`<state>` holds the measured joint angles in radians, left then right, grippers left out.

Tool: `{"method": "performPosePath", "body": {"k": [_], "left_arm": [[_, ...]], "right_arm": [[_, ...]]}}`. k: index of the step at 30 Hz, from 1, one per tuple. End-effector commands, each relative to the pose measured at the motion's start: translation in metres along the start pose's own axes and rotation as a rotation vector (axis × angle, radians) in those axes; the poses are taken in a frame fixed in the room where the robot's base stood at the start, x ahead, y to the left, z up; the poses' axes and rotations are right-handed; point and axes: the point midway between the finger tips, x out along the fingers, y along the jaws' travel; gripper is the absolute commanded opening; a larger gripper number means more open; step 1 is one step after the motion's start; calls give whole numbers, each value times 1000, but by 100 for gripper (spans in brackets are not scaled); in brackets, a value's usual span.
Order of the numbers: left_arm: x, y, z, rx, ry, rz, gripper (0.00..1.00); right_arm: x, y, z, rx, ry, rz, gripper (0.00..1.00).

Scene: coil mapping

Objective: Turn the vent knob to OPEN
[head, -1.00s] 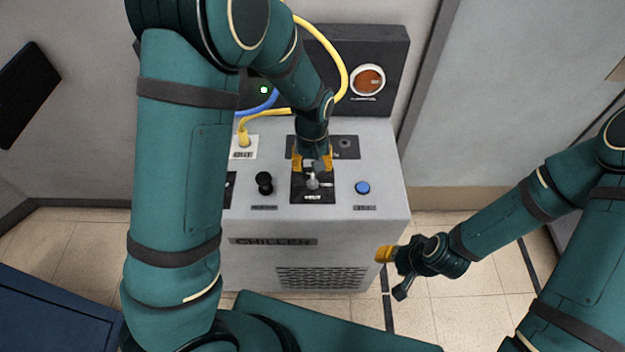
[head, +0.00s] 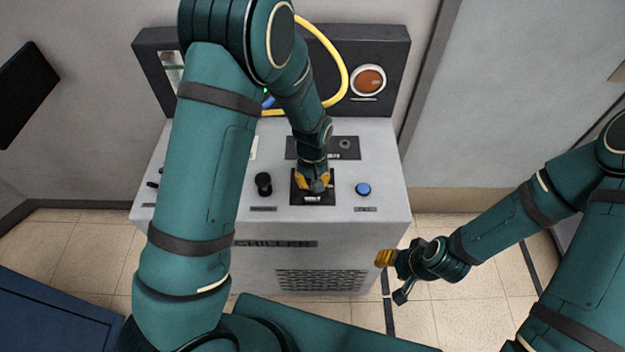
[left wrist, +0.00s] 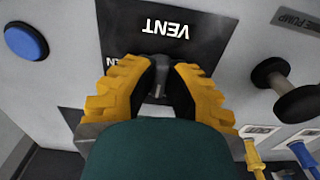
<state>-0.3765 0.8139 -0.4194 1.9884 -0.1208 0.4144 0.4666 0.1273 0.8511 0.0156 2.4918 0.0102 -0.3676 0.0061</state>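The vent panel (head: 300,182) is a black plate on top of the grey chiller. In the left wrist view its VENT label (left wrist: 165,28) reads upside down, and part of another word shows beside the left finger. My left gripper (head: 314,183) is down at the panel. In the left wrist view its yellow fingers (left wrist: 166,72) stand on both sides of the grey vent knob (left wrist: 158,89). I cannot tell whether they press on it. Most of the knob is hidden, so its setting is unclear. My right gripper (head: 386,258) hangs away from the chiller, holding nothing visible.
A black knob (head: 264,184) stands left of the vent panel and a blue button (head: 363,189) right of it. A yellow hose (head: 340,62) loops behind my left arm. A round orange-red gauge (head: 368,81) is on the back panel.

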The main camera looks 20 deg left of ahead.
Motion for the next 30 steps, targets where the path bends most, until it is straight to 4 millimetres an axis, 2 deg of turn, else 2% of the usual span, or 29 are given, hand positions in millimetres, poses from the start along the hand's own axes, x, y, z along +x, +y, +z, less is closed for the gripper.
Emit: {"method": "performPosePath", "body": {"k": [16,30], "left_arm": [[1,0,0,67,-1,1,0],[2,-2,0,450,-2,1,0]], "right_arm": [[1,0,0,0,0,0,47],[7,3,3,-2,-6,-1,47]]}}
